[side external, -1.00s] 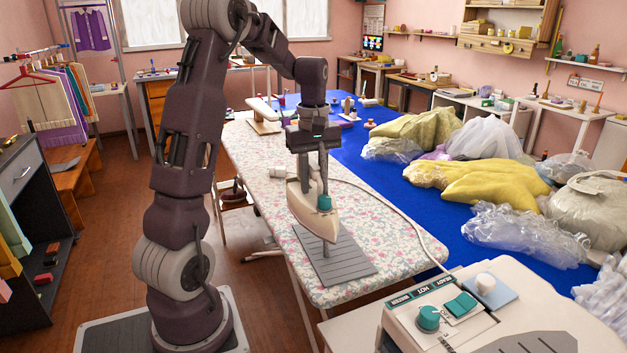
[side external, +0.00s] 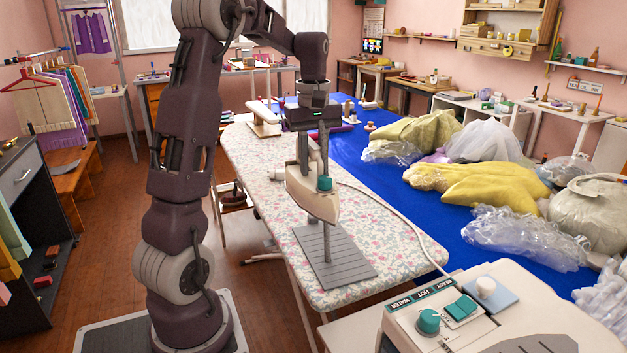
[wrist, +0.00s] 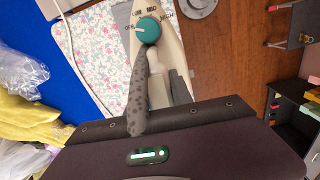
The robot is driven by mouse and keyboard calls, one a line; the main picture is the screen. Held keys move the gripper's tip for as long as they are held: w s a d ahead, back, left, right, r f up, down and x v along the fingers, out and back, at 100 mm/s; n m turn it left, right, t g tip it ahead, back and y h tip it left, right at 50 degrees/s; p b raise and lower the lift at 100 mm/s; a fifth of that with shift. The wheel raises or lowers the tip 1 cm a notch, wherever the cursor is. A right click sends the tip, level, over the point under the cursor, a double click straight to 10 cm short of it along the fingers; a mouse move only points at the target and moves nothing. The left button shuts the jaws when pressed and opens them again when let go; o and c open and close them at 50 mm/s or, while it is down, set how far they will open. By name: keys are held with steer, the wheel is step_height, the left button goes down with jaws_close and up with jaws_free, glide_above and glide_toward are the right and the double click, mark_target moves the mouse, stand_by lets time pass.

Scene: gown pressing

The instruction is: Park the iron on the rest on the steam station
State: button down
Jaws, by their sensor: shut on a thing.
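The cream iron (side external: 318,204) with a teal dial hangs above the floral ironing board in the side view. My gripper (side external: 318,178) is shut on its handle from above. In the wrist view the iron (wrist: 172,60) and its dial show just ahead of my fingers (wrist: 150,70), which hide part of the handle. The steam station (side external: 400,322) stands at the lower right, with teal controls and a white knob. A dark ribbed pad (side external: 540,344), which looks like the rest, is on its top, cut by the picture's edge. The iron is well apart from it.
A grey slatted plate (side external: 340,272) lies on the ironing board (side external: 280,215), and a grey upright piece stands below the iron. A pale hose (side external: 400,213) runs across the board to the station. Bagged garments (side external: 480,182) cover the blue table on the right.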

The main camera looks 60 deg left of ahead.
mark_target(314, 144)
step_height(314, 144, up, 6)
steer(key=w+d+m, duration=0.6)
steer(key=d+m, duration=0.5)
steer(key=m, duration=0.2)
steer(key=w+d+m, duration=0.6)
steer(key=d+m, duration=0.5)
steer(key=m, duration=0.2)
steer(key=s+d+m, duration=0.2)
steer(key=d+m, duration=1.2)
steer(key=s+d+m, duration=0.3)
steer(key=d+m, duration=1)
steer(key=d, duration=0.1)
steer(key=shift+w+a+f, duration=0.1)
steer(key=shift+a+f, duration=0.05)
steer(key=shift+f, duration=1.1)
steer(key=shift+w+a+f, duration=0.1)
steer(key=shift+f, duration=1.15)
steer(key=shift+f, duration=2.4)
steer(key=shift+f, duration=0.25)
